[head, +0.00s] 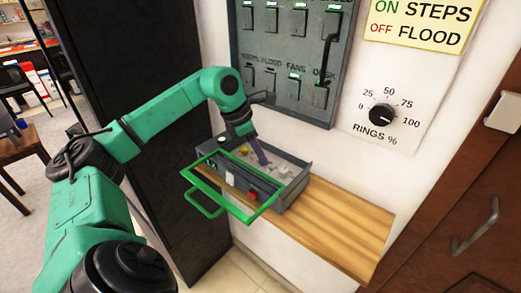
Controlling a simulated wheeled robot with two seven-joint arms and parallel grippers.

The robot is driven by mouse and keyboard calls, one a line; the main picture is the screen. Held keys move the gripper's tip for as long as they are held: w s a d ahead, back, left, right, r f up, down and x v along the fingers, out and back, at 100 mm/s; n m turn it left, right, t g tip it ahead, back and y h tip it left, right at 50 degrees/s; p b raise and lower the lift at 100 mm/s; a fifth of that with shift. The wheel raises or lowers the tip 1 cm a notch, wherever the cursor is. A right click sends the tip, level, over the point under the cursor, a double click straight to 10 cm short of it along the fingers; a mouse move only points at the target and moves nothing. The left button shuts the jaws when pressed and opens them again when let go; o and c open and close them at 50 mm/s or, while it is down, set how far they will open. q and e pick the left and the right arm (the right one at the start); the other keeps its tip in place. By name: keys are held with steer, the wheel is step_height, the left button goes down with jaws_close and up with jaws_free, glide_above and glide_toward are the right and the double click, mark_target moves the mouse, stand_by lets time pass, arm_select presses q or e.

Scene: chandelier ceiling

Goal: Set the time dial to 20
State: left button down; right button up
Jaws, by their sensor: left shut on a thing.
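A grey control box (291,191) with a green-framed front (213,196) sits on the wooden shelf. A red part (252,196) and a small yellow part (245,149) show on it. My left gripper (264,161) reaches down into the top of the box and is shut on a small part there. The fingers hide that part, and I cannot tell its markings or setting. No label reading "time" is legible. My right gripper is not in view.
A wall panel of switches (290,55) hangs above the box. A black RINGS % dial (381,115) is on the wall to the right. The right part of the shelf (345,222) is bare. A dark cabinet side (130,65) stands close to my left arm.

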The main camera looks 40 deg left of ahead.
arm_select(q)
steer(key=shift+r+m+h+p, duration=0.2)
steer(key=shift+m+h+p, duration=0.2)
steer(key=shift+m+p, duration=0.55)
steer(key=shift+w+a+f+m+g+p, duration=0.1)
steer(key=shift+m+g+p, duration=0.2)
steer(key=shift+m, duration=0.45)
steer(key=c, duration=0.7)
jaws_free()
steer(key=shift+f, duration=0.1)
steer(key=shift+o, duration=0.2)
steer(key=p+v, duration=0.2)
steer(key=v, duration=1.2)
steer(key=shift+a+r, duration=0.25)
steer(key=shift+a, duration=0.05)
